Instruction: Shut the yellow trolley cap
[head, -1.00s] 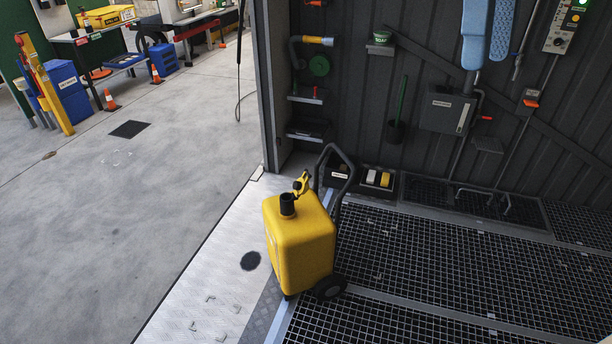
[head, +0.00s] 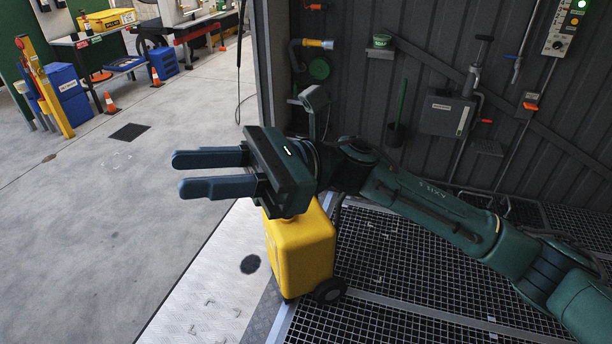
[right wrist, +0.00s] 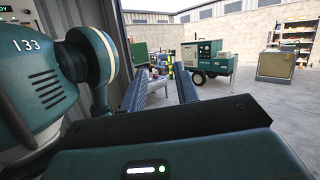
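The yellow trolley (head: 303,255) is a yellow can on black wheels, standing upright at the edge of the grating. Its cap and filler neck are hidden behind my right gripper in the head view. My right gripper (head: 178,173) reaches in from the right above the can's top, its two dark fingers pointing left, apart and empty. Whether it touches the can cannot be told. The fingers also show spread in the right wrist view (right wrist: 163,82), with nothing between them; the trolley is not visible there. My left gripper is not in view.
The dark ribbed wall carries a grey box (head: 446,116), a green tub (head: 382,41) and pipes behind my right arm. Grating (head: 400,270) covers the floor at right. The concrete floor (head: 110,240) at left is mostly clear. A green machine (right wrist: 208,60) stands outside.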

